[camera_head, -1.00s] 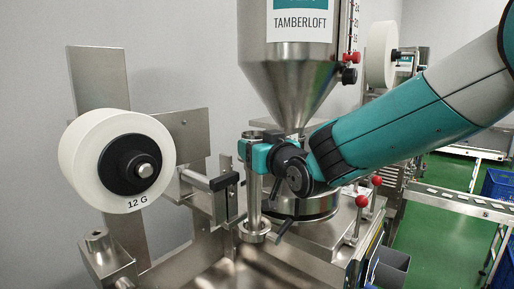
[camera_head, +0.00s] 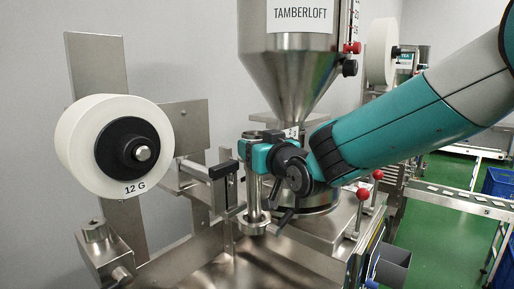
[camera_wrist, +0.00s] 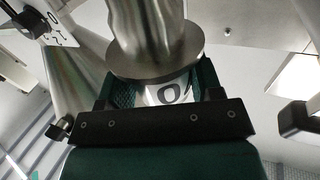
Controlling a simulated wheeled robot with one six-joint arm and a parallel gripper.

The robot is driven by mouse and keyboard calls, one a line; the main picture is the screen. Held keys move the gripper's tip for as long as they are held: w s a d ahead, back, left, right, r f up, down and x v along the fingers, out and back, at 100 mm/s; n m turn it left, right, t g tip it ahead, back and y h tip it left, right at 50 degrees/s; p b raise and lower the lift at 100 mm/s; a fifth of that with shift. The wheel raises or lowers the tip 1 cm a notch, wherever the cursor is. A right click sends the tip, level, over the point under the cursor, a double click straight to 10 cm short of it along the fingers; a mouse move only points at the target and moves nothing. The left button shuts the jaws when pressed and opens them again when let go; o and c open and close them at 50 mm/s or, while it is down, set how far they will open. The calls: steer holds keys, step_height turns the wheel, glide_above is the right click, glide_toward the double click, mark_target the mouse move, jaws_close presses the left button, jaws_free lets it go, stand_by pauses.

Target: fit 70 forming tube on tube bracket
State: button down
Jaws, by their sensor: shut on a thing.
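My gripper (camera_head: 259,152) is in front of the hopper's lower cone in the head view, shut around an upright metal tube (camera_head: 254,190), which I take to be the 70 forming tube. The tube runs down to a round metal collar (camera_head: 254,224); whether it is seated there cannot be told. In the wrist view the fingers (camera_wrist: 160,95) close on a pale part marked "0" (camera_wrist: 170,94), under a broad metal flange (camera_wrist: 155,60). The tube bracket cannot be made out for certain; a metal arm with a black block (camera_head: 223,170) stands just left of the tube.
The steel hopper (camera_head: 300,75) hangs close behind my gripper. A white film roll (camera_head: 85,150) marked 12 G is at left. Red-knobbed levers (camera_head: 363,194) stand at right. A conveyor (camera_head: 455,201) and open green floor (camera_head: 425,235) lie farther right.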

mark_target(258, 209)
steer(key=shift+f+b, duration=7.7)
steer(key=shift+b, duration=0.1)
steer(key=shift+c, duration=1)
jaws_free()
steer(key=b+v, duration=0.4)
steer(key=v, duration=1.3)
steer(key=shift+s, duration=0.2)
